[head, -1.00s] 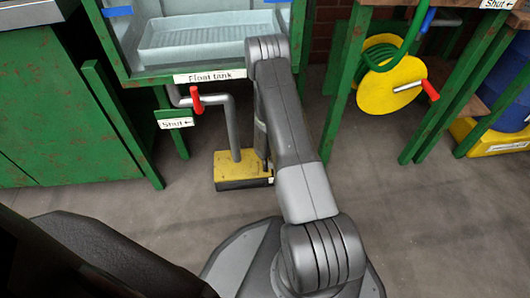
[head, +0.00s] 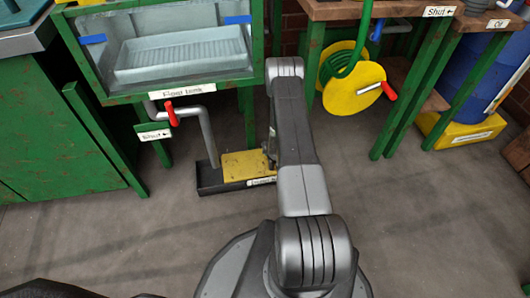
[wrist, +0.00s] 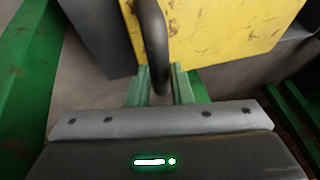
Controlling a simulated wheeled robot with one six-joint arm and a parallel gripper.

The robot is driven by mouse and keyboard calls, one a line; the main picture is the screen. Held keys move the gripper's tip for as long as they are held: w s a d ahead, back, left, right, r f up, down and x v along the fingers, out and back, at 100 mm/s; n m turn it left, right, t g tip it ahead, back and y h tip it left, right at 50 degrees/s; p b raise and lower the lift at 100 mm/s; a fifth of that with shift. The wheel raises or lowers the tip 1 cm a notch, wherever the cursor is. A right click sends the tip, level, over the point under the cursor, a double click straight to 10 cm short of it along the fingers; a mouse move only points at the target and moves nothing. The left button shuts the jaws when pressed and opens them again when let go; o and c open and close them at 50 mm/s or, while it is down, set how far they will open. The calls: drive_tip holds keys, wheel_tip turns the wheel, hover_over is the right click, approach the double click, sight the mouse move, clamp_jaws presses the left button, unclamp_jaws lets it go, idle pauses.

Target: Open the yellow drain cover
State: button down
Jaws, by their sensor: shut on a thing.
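The yellow drain cover (head: 243,164) lies on a low dark drain box (head: 210,184) on the floor, below the float tank. The cover sits over the right part of the box; the left end of the box, where the grey pipe goes down, is uncovered and dark. In the wrist view the scuffed yellow cover (wrist: 225,30) has a dark curved handle (wrist: 154,35). My gripper (wrist: 160,75) is shut on this handle, one green finger on each side. In the head view my arm hides most of the gripper and handle.
The float tank (head: 160,92) on green legs stands above the drain, with a red-handled valve (head: 171,113) on its pipe. A yellow hose reel (head: 354,82) hangs to the right. The floor (head: 400,220) in front is clear.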

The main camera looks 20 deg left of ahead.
drive_tip(key=c, duration=1.3)
unclamp_jaws()
drive_tip(key=shift+r, duration=0.1)
drive_tip(key=p+v, duration=0.4)
drive_tip(key=v, duration=0.9)
drive_tip(key=shift+r+p, duration=0.25)
drive_tip(key=shift+p, duration=0.05)
drive_tip(key=shift+d, duration=0.1)
